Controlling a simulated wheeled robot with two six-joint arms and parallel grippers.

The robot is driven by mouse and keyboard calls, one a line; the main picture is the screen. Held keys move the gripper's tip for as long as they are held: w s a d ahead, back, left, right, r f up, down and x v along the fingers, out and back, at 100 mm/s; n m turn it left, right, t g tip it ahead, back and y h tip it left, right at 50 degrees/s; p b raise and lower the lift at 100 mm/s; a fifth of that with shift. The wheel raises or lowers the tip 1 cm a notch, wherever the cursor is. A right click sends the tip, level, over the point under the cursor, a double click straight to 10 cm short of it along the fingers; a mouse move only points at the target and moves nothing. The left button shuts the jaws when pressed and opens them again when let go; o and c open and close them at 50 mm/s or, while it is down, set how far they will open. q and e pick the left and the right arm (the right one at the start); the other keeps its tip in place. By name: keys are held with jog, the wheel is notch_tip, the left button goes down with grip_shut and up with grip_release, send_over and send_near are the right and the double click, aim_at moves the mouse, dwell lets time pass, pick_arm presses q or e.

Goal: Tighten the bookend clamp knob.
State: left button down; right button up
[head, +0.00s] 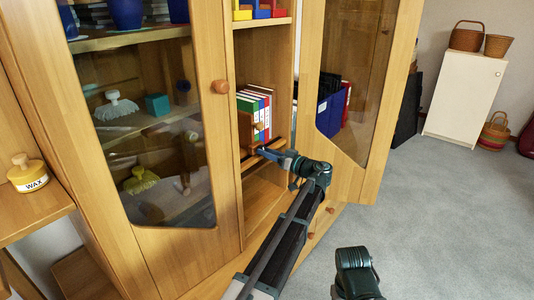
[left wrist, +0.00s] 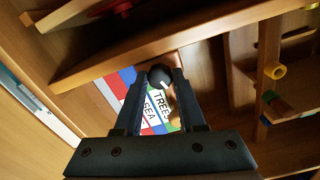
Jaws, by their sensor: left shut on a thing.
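The bookend clamp knob (left wrist: 160,75) is a dark round knob with a small white mark. It sits between the fingertips of my left gripper (left wrist: 162,84), which is shut on it, in the left wrist view. In the head view my left gripper (head: 264,151) reaches into the cabinet's open middle bay, at the shelf's front edge. The wooden bookend (head: 246,130) stands upright just above it, beside a row of books (head: 262,104). The knob is hidden there.
A glazed door (head: 160,120) stands to the left of the bay and another open glazed door (head: 350,90) to the right. A wax jar (head: 28,174) sits on a side shelf at far left.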

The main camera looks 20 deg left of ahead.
pick_arm(q)
jog(key=shift+m, duration=1.4)
jog(key=c, duration=0.5)
grip_release()
